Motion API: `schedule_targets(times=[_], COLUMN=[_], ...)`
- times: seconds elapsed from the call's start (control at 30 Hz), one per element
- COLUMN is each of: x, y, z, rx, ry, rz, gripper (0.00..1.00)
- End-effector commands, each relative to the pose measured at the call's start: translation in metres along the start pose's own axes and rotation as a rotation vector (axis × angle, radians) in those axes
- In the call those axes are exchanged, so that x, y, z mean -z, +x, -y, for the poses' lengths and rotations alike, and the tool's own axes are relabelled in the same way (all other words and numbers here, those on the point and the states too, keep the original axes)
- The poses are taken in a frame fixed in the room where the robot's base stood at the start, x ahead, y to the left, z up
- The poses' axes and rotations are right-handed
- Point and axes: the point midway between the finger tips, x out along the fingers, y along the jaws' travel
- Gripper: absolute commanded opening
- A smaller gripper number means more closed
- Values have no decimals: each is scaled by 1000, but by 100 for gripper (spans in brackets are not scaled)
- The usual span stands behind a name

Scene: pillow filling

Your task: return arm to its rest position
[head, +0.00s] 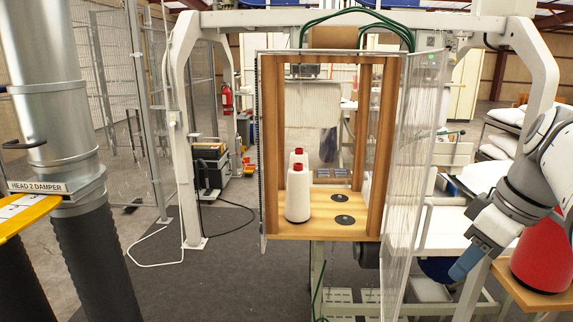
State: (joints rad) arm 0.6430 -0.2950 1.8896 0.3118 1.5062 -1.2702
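My arm, white and grey, reaches in from the right edge of the head view and bends downward. My gripper (466,264) is at its lower end, in front of the white table, with a blue part at the tip. I cannot tell whether its fingers are open or shut, or whether the blue part belongs to it. It is to the right of the wooden cabinet and left of a large red object (541,258).
White bottle-shaped cones with red tops (298,196) stand on the wooden cabinet's shelf (322,230). Its clear door (408,190) swings open toward my arm. The red object rests on a wooden stand (528,298). Grey ducts (62,120) stand at left. Dark floor (190,275) is free.

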Motion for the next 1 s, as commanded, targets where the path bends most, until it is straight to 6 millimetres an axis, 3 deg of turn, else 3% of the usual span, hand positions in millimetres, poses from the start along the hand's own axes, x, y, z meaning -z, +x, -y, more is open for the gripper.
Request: schedule_targets(times=[0.17, 0.3, 0.5, 0.6, 0.8, 1.0], x=[6, 8, -1, -6, -11, -12], y=[38, 80, 144, 166, 184, 185], z=[20, 45, 87, 101, 115, 115], rx=[-25, -72, -170, -201, -227, -228], ry=[117, 247, 444, 510, 575, 584], rz=[43, 79, 81, 62, 34, 33], gripper=[33, 33, 33, 33, 33, 33])
